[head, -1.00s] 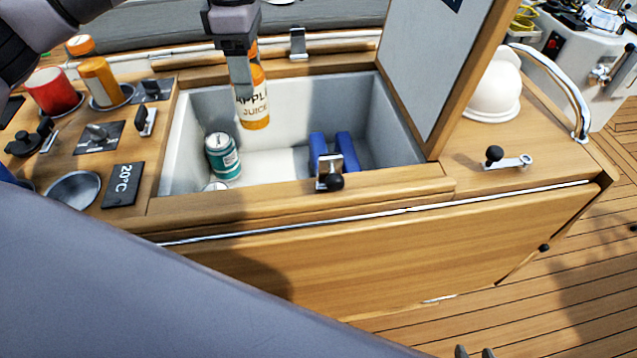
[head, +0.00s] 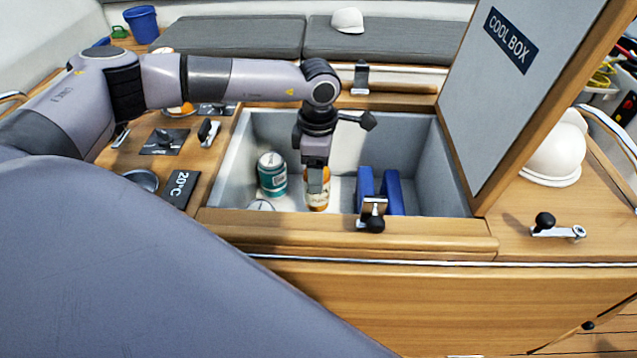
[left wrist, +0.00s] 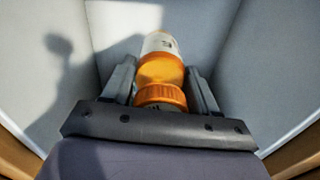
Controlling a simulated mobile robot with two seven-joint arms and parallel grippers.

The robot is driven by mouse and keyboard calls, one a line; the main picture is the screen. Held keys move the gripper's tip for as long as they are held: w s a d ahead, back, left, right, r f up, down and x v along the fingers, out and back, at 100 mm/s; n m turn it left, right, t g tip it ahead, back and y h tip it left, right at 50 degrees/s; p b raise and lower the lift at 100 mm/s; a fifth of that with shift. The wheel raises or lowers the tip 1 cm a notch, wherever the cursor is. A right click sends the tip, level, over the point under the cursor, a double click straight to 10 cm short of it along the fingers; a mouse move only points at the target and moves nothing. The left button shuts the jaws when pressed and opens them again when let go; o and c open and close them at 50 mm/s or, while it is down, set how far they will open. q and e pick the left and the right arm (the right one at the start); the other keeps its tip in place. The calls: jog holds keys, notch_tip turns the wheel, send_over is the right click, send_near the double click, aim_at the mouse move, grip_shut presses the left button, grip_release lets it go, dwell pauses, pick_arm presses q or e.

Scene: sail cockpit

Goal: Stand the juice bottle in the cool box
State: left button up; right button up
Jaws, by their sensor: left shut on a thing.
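The juice bottle (head: 317,200), orange with a white label, is inside the open cool box (head: 420,150), left of the middle. My left gripper (head: 316,182) reaches down into the box and is shut on the bottle's upper part. In the left wrist view the bottle (left wrist: 160,70) shows with its orange cap towards the camera, between the two fingers (left wrist: 160,88). The bottle looks about upright. Whether its base touches the box floor cannot be told. My right gripper is not in view.
Blue blocks (head: 391,190) stand to the right. The raised lid (head: 510,90) is at the right. A latch (head: 373,213) sits on the front rim.

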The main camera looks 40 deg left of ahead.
pick_arm(q)
notch_tip(320, 180, down, 5)
jog(key=shift+r, duration=0.15)
jog(key=shift+f, duration=0.2)
jog(key=o, duration=1.3)
jog(key=shift+c, duration=0.2)
